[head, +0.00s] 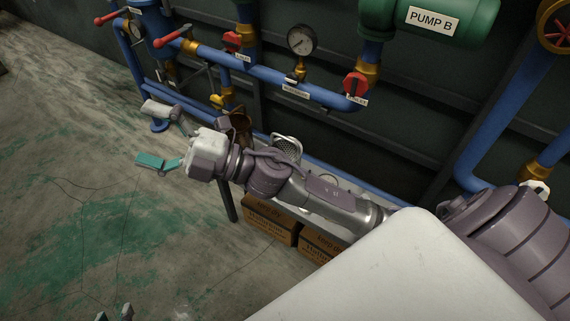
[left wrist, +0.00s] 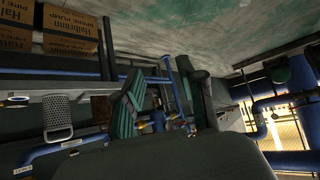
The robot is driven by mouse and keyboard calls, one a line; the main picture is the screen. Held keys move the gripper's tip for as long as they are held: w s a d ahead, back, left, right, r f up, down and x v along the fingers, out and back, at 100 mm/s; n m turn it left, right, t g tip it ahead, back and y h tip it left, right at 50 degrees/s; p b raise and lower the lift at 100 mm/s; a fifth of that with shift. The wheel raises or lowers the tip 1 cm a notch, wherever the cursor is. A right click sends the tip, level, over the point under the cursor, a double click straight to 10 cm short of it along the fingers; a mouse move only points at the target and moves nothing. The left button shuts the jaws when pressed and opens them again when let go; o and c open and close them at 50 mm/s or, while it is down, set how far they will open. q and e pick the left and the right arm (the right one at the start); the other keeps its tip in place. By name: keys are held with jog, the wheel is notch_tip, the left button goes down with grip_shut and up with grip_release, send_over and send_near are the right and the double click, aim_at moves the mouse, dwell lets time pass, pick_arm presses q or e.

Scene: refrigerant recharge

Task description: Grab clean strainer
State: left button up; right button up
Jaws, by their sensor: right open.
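A pale metal strainer with a perforated mesh (head: 287,147) shows behind my right arm in the head view, its lower part hidden. It also shows at the left of the left wrist view (left wrist: 57,118). A brown, dirty-looking strainer (head: 240,122) is to its left. My right gripper (head: 143,133) is open and empty, over the floor left of both strainers. My left gripper (head: 114,314) shows only its fingertips at the bottom edge, apart. Its two fingers (left wrist: 167,102) also stand apart in the left wrist view, with nothing seen held, away from the strainers.
Blue pipes (head: 270,76) with red-handled valves and a gauge (head: 301,40) run along the dark wall. Cardboard boxes (head: 270,222) sit below the ledge carrying the strainers. A green pump (head: 440,20) is at the upper right. The floor at the left is clear.

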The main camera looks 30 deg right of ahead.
jog(key=s+a+f+n+g+y, duration=0.1)
jog(key=a+f+n+g+y, duration=0.15)
jog(key=n+g, duration=0.5)
jog(key=n+g+h, duration=0.6)
jog(key=n+h, duration=0.1)
jog(key=h, duration=1.4)
send_over(285, 152)
jog(key=s+a, duration=0.2)
jog(key=s, duration=0.1)
jog(key=shift+m+y, duration=0.25)
notch_tip(285, 152, down, 10)
jog(key=shift+f, duration=0.2)
notch_tip(285, 152, down, 8)
jog(key=shift+s+r+b, duration=0.1)
jog(key=shift+b, duration=0.95)
notch_tip(285, 152, down, 5)
jog(key=shift+a+b, duration=0.1)
jog(key=shift+b, duration=0.8)
jog(key=shift+f, duration=0.35)
pick_arm(q)
jog(key=w+d+r+t+h, duration=0.1)
jog(key=w+d+r+t, duration=0.1)
jog(key=r+t, duration=0.3)
jog(key=w+d+r+t+h, duration=0.2)
jog(key=w+r+t, duration=0.3)
jog(key=r, duration=0.4)
jog(key=shift+r+m, duration=0.2)
jog(key=shift+m, duration=0.1)
pick_arm(e)
jog(key=c, duration=1.4)
